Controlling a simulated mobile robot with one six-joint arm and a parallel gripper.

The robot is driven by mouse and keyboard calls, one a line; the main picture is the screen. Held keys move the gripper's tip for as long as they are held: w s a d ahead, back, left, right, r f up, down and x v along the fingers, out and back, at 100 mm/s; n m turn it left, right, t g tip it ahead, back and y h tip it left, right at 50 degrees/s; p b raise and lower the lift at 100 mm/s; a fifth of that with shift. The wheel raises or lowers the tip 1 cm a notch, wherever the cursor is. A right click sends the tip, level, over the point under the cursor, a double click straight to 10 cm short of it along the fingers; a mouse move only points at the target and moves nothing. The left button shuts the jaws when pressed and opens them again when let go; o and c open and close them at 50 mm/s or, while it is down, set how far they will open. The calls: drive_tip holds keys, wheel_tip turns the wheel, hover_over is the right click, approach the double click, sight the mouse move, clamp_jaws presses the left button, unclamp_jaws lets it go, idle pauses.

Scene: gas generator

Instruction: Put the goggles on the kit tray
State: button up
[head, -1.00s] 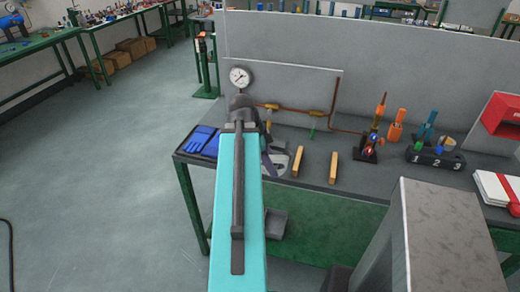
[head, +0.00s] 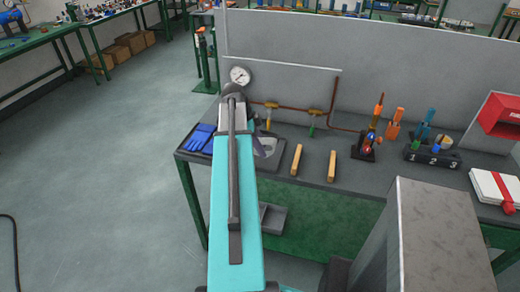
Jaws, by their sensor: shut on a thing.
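My teal arm reaches away from me and covers much of the bench's left end. My gripper (head: 256,134) shows only in small part just right of the arm, and its fingertips are mostly hidden. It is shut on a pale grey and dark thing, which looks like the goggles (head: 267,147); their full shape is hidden. They are over the dark kit tray (head: 292,160), whose right part shows beside the arm. I cannot tell whether the goggles touch the tray. Blue gloves (head: 200,138) lie left of the arm.
Two wooden bars (head: 332,166) lie right of the tray. Beyond are a pressure gauge (head: 240,75) and pipework with valves (head: 313,117). A numbered tool holder (head: 432,155) and a white box with red band (head: 494,189) stand farther right. A grey block rises in the right foreground.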

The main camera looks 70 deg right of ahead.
drive_tip(key=shift+w+d, duration=0.4)
drive_tip(key=shift+d, duration=0.1)
drive_tip(key=shift+f, duration=0.2)
drive_tip(key=shift+f+p, duration=0.9)
drive_tip(key=shift+f, duration=0.7)
drive_tip(key=shift+f, duration=0.1)
drive_tip(key=o, duration=1.1)
drive_tip(key=shift+r, duration=0.2)
drive_tip(key=shift+b+v, duration=1.9)
drive_tip(key=shift+v, duration=4.05)
